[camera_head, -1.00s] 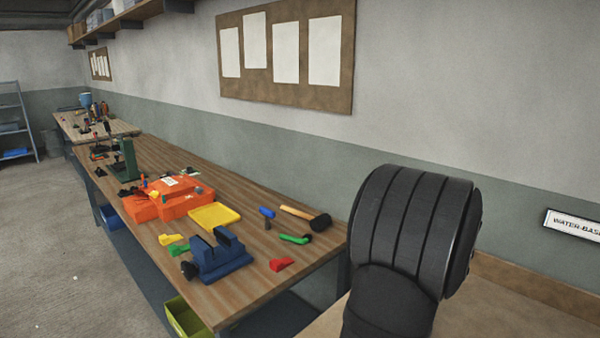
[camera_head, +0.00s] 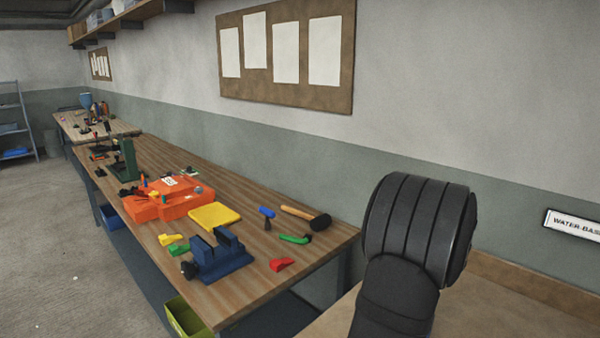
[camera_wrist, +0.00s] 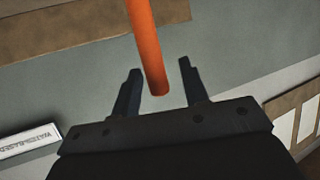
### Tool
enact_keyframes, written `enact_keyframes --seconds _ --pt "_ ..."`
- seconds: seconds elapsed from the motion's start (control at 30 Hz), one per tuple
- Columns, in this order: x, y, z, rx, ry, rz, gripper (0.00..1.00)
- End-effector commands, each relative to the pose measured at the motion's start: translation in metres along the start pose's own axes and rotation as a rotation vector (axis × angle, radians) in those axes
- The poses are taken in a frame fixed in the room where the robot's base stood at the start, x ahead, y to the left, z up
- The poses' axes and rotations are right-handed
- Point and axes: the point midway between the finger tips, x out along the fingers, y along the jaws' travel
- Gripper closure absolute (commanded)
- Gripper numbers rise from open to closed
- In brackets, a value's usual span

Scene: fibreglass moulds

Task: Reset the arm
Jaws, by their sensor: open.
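My gripper (camera_wrist: 159,68) shows in the wrist view with its two dark fingers spread apart. An orange rod-like thing (camera_wrist: 148,45) comes down from the top edge and ends in the gap between the fingers in the picture. It touches neither finger that I can see, and its depth and upper end cannot be told. In the head view, my dark arm link stands at the right, and the gripper is out of that frame.
A wooden workbench (camera_head: 270,240) at the left carries a blue vise (camera_head: 220,258), an orange toolbox (camera_head: 165,203), a yellow tray (camera_head: 214,216) and a mallet (camera_head: 305,217). Behind are the wall, a pinboard (camera_head: 287,97) and a sign (camera_head: 575,223).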

Motion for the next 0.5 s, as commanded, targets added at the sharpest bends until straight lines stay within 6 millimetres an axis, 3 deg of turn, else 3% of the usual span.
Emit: enact_keyframes --seconds 0.5 --pt "-0.076 0.000 -0.001 -0.001 0.002 0.001 0.59"
